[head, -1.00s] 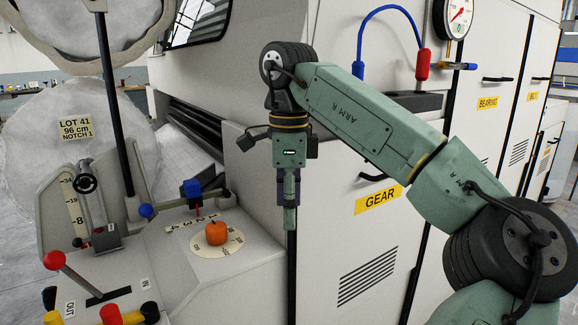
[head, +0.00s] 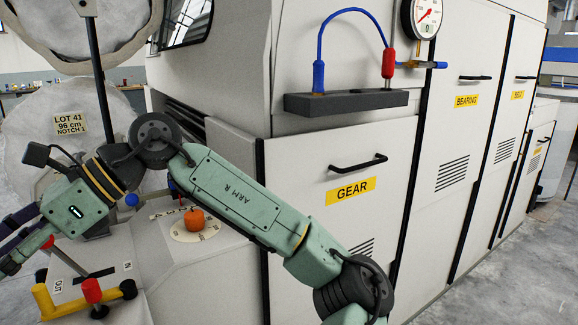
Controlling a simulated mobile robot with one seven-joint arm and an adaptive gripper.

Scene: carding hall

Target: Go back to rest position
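My gripper (head: 12,240) is at the left edge of the head view, pointing left and slightly down. It is in front of the control console (head: 190,275), over its left side. Its dark fingers run to the picture's edge and their tips are cut off, so I cannot tell whether it is open or shut. No held object shows. My arm stretches from the lower right to the upper left across the console and the GEAR cabinet's lower part.
The console carries an orange knob (head: 194,219), a red-balled lever (head: 66,262) and a red-topped handle (head: 92,290). The GEAR door (head: 310,220) has a black handle. A dark shelf (head: 345,103) with blue and red plugs juts above. Grey floor (head: 480,285) is clear at right.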

